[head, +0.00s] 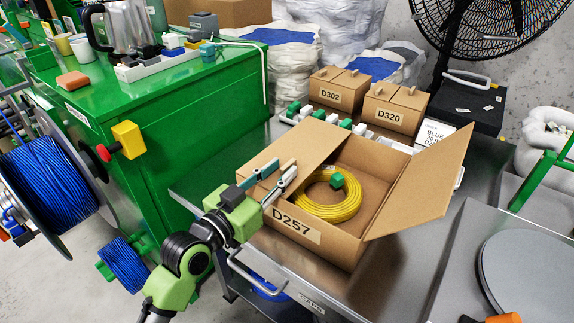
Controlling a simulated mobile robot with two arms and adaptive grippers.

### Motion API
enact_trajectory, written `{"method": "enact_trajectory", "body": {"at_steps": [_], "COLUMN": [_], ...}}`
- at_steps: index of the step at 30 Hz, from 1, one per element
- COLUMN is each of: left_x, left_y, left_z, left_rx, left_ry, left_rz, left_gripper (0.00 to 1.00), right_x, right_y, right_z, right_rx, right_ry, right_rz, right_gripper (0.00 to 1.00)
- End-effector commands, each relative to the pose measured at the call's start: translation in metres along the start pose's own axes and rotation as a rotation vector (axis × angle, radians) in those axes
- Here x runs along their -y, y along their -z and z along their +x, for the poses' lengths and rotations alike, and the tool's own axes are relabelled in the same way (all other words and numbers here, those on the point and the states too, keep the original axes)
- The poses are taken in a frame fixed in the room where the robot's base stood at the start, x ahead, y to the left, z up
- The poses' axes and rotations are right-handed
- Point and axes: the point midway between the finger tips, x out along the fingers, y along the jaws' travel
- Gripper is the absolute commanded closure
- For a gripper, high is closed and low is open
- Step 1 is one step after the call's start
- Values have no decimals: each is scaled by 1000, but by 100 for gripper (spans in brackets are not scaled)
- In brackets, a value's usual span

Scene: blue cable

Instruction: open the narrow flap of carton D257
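Carton D257 (292,226) is an open brown box on the grey metal cart top. Its right flap (428,184) stands out to the right. A panel at its left (300,145) slants over the left part of the opening. A coil of yellow cable (327,212) with a green piece (337,181) lies inside. My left gripper (285,164) is at the carton's left front, its two fingers apart and pointing at the left panel's edge. I cannot tell whether they touch it.
Closed cartons D302 (338,90) and D320 (395,108) stand behind on the cart (345,292). Small green and white parts lie before them. A green workbench (190,125) is at the left, a blue cable reel (45,195) beside it. A grey surface with a disc (530,280) is at right.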

Motion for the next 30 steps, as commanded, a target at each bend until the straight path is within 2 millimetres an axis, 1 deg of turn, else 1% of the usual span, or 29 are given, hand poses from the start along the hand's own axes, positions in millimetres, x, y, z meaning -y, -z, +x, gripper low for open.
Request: {"method": "enact_trajectory", "body": {"at_steps": [1,6,10,17,20,21,30], "left_x": [-1,0,-1,-1,0,0,2], "left_y": [0,0,0,0,0,0,1], "left_z": [9,26,30,31,31,30,33], "left_rx": [-1,0,1,1,1,1,1], "left_ry": [-1,-1,-1,-1,0,0,0], "left_rz": [-3,0,0,0,0,0,-11], "left_gripper": [75,75,75,75,98,100,100], "right_x": [0,-1,-1,-1,-1,-1,-1], "right_y": [1,4,4,7,7,7,7], "right_z": [-1,-3,-4,-5,-6,-6,-6], "right_rx": [-2,-3,0,-5,-6,-7,-9], "right_ry": [0,-1,-1,-1,-1,-1,-1], "right_rz": [0,1,1,2,2,2,1], "right_gripper": [100,100,100,100,100,100,100]}}
